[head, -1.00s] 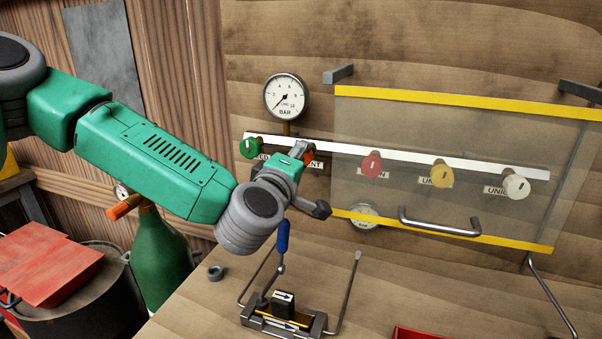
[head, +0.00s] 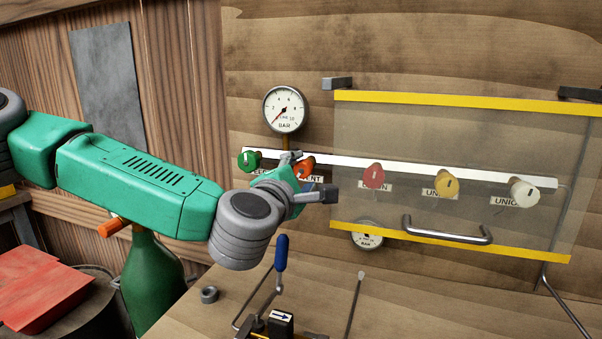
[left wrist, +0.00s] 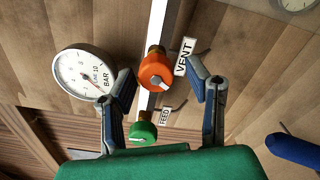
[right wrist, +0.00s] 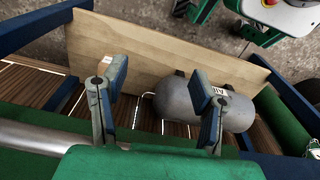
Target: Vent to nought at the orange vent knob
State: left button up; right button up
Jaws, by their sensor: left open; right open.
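The orange vent knob (head: 304,167) sits on the white rail, partly hidden by my left gripper in the head view. My left gripper (head: 313,176) is open at it. In the left wrist view the orange knob (left wrist: 156,72) lies between the spread fingertips (left wrist: 160,78), with a gap to each finger; I cannot tell the depth. The VENT label (left wrist: 185,56) is beside it. The line gauge (head: 284,109) above has its needle pointing lower left, near the low end. My right gripper (right wrist: 152,98) is open and empty, away from the panel.
The green feed knob (head: 249,160) is just left of the vent knob. A clear yellow-edged cover (head: 450,97) with a handle (head: 445,230) stands before the red, yellow and white knobs. A blue-handled lever (head: 281,253) rises below. A grey tank (right wrist: 220,108) lies near my right gripper.

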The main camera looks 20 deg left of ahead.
pick_arm(q)
jog(key=s, duration=0.5)
jog(key=shift+s+a+r, duration=0.1)
jog(key=shift+s+a, duration=0.05)
jog(key=shift+s, duration=0.1)
jog(key=shift+r, duration=0.1)
